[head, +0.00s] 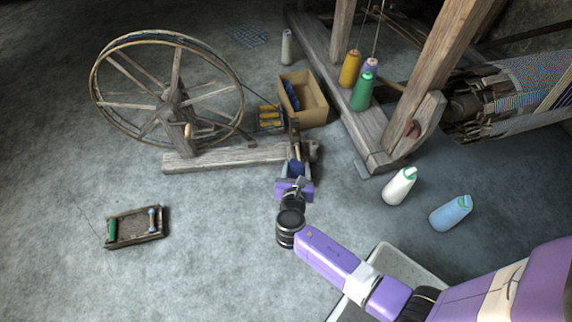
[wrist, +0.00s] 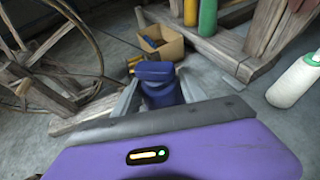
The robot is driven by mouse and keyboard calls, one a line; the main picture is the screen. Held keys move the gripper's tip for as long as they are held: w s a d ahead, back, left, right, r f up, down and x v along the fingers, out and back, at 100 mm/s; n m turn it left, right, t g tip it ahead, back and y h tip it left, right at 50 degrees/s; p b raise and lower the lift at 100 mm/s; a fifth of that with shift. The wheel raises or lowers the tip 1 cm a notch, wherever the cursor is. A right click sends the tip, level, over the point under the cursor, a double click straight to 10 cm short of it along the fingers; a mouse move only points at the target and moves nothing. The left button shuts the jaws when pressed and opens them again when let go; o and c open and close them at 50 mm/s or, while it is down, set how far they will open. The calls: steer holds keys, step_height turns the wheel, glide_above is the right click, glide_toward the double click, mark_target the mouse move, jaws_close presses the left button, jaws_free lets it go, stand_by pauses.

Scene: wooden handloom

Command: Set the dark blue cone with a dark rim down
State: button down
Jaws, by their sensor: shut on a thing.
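The dark blue cone (wrist: 161,94) is between the two grey fingers of my gripper (wrist: 159,90) in the wrist view, and the fingers are shut on it. Its broad blue end faces up in that view; its dark rim is not clear, and its lower part is hidden by my gripper's body. In the head view the blue cone (head: 296,168) shows small at the tip of my gripper (head: 296,173), in front of the right end of the spinning wheel's beam. I cannot tell whether it touches the floor or the beam.
The spinning wheel (head: 168,95) with its wooden beam (head: 225,158) stands left of my gripper. A cardboard box (head: 310,100) lies beyond. White (head: 399,187) and light blue (head: 452,213) cones are on the floor at right, near the loom post (head: 425,75).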

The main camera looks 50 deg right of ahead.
step_height(320, 180, down, 20)
steer(key=b, duration=1.3)
steer(key=shift+d+f, duration=0.15)
steer(key=shift+f, duration=0.05)
steer(key=shift+s+f, duration=0.1)
steer(key=c, duration=0.6)
jaws_free()
steer(key=shift+c, duration=0.2)
steer(key=shift+s, duration=0.1)
